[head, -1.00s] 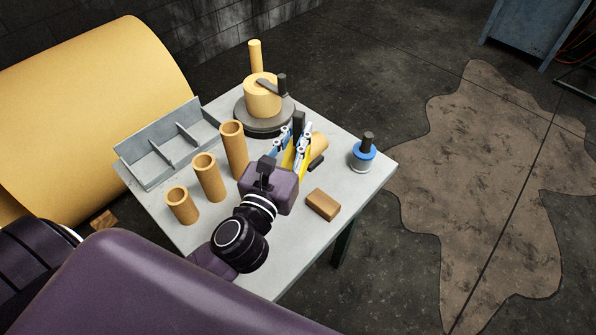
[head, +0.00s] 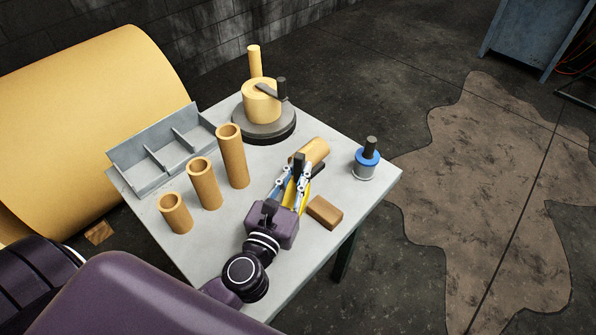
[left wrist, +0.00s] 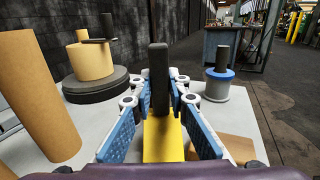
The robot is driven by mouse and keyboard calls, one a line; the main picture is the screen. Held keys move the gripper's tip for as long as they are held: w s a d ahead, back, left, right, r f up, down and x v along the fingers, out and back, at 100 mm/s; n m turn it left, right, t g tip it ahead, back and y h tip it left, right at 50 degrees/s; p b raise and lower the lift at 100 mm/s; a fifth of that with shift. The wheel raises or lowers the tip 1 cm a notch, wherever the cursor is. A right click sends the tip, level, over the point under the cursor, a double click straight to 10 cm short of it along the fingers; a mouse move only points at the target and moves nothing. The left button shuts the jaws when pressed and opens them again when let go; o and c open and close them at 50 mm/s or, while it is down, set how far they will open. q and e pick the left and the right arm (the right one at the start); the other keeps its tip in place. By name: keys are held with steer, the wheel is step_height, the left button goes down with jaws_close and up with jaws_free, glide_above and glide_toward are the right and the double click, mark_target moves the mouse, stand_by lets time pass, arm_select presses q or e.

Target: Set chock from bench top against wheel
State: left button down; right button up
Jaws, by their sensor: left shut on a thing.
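A yellow chock (head: 303,196) with a dark upright post is between the fingers of my left gripper (head: 292,178), over the bench top (head: 190,248). In the left wrist view the yellow chock (left wrist: 162,142) lies between the blue finger pads (left wrist: 160,115), with the dark post standing up in front. The left gripper is shut on it. I cannot tell whether the chock touches the bench. No wheel can be made out clearly. My right gripper is not in view.
A brown block (head: 325,212) lies close right of the gripper and a tan cylinder (head: 315,150) lies behind it. Upright tubes (head: 204,183), a grey tray (head: 160,165), a round turntable (head: 264,130) and a blue-topped canister (head: 366,163) stand around. A large yellow roll (head: 90,120) is left.

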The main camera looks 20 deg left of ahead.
arm_select(q)
steer(key=shift+f, duration=0.1)
steer(key=c, duration=2.3)
jaws_free()
steer(key=shift+f, duration=0.1)
steer(key=o, duration=0.4)
